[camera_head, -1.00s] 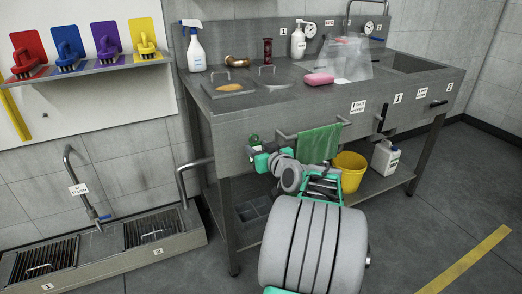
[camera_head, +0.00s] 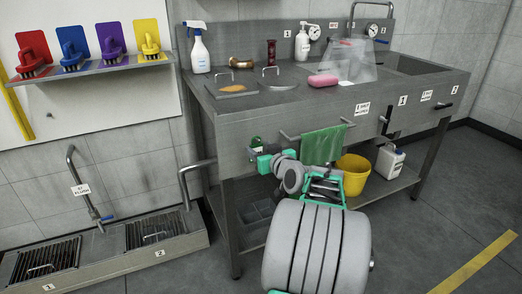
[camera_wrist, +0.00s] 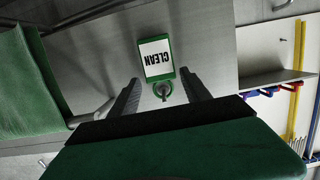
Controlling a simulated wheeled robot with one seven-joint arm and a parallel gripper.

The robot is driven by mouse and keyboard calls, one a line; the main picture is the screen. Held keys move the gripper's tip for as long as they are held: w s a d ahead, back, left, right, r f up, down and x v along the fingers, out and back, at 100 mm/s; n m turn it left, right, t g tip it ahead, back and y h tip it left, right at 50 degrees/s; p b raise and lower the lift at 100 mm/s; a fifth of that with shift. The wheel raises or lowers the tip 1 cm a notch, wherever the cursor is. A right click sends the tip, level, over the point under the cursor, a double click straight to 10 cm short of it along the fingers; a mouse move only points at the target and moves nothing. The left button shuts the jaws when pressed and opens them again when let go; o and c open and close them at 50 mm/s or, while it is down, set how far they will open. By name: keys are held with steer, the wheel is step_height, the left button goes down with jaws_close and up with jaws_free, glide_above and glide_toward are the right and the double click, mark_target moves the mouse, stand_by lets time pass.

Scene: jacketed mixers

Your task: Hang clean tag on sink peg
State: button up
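The clean tag (camera_wrist: 157,60), a white card with a green border reading "CLEAN", is upside down in the wrist view, flat against the grey sink front. Its ring (camera_wrist: 163,90) is around a small round peg end, and the card hangs from it. My gripper (camera_wrist: 163,94) is open, with one dark finger on each side of the ring, apart from the tag. In the head view my gripper (camera_head: 258,164) is at the sink's front left, just below a small green and white patch that looks like the tag (camera_head: 257,143).
The steel sink bench (camera_head: 225,130) has a rail with a green towel (camera_head: 322,146) right of my gripper. A yellow bucket (camera_head: 354,174) and a white jug (camera_head: 389,161) stand on the lower shelf. A brush shelf (camera_head: 100,68) and a floor trough (camera_head: 100,245) are to the left.

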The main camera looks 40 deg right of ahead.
steer(key=shift+o, duration=1.3)
steer(key=shift+s, duration=0.1)
steer(key=p+v, duration=0.1)
steer(key=v, duration=0.7)
steer(key=w+a+r+n+g+y+p, duration=0.1)
steer(key=w+a+r+g+y+p, duration=0.2)
steer(key=a+p, duration=0.6)
steer(key=a+r+n+g+y+p, duration=0.1)
steer(key=a+r+n+g+p, duration=0.1)
steer(key=a+r+p, duration=0.7)
steer(key=s+a+r+g+p, duration=0.2)
steer(key=s+a+g+p, duration=0.1)
steer(key=s+a+p, duration=0.2)
steer(key=s+a+r+g+p, duration=0.2)
steer(key=s+a+p, duration=0.3)
steer(key=s+a, duration=0.4)
steer(key=shift+a+r+g, duration=0.4)
steer(key=shift+a+g, duration=0.5)
steer(key=shift+a, duration=0.25)
